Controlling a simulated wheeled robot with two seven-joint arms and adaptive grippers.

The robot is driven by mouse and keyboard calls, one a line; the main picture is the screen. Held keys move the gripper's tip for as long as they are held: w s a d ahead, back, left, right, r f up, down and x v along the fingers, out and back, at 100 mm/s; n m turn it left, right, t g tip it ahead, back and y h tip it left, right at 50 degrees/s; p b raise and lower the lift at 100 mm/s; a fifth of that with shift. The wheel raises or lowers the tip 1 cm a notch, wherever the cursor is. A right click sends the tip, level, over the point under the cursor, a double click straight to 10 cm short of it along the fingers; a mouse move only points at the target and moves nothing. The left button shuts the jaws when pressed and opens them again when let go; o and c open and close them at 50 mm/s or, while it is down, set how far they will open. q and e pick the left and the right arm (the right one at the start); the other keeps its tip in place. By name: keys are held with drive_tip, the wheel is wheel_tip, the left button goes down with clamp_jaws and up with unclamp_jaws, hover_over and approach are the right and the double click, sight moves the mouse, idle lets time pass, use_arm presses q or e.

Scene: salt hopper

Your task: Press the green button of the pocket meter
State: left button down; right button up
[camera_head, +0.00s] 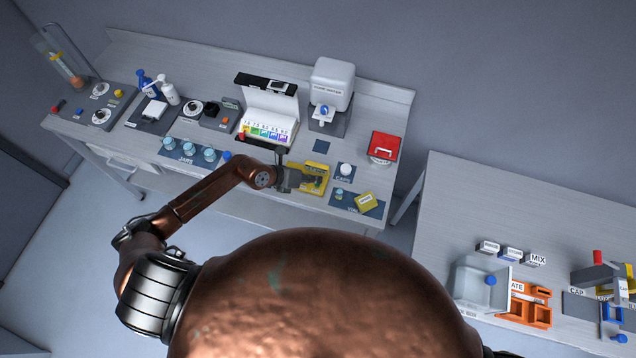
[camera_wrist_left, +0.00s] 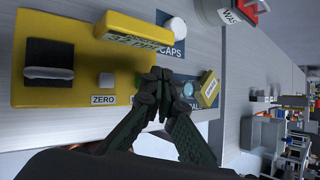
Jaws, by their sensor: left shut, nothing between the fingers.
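A yellow plate (camera_wrist_left: 60,90) fills the left of the left wrist view, with a black square pad, a small grey button (camera_wrist_left: 106,80) and a ZERO label. A yellow block (camera_wrist_left: 133,32) with a dark lettered face stands at its far side. The yellow plate also shows in the head view (camera_head: 323,172), partly behind my gripper.
A smaller yellow box (camera_head: 367,202) lies on a blue mat to the right. A white round lid (camera_head: 345,170) is beside the CAPS label. A red-topped container (camera_head: 384,146) stands farther right. Jars (camera_head: 209,154) stand left of my arm. A second table (camera_head: 450,210) is at right.

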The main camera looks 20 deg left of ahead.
sight(315, 184)
use_arm(q)
wheel_tip(315, 184, up, 5)
drive_tip(key=p, duration=0.4)
drive_tip(key=shift+r+p, duration=0.1)
drive_tip(key=shift+p, duration=0.3)
idle(0.5)
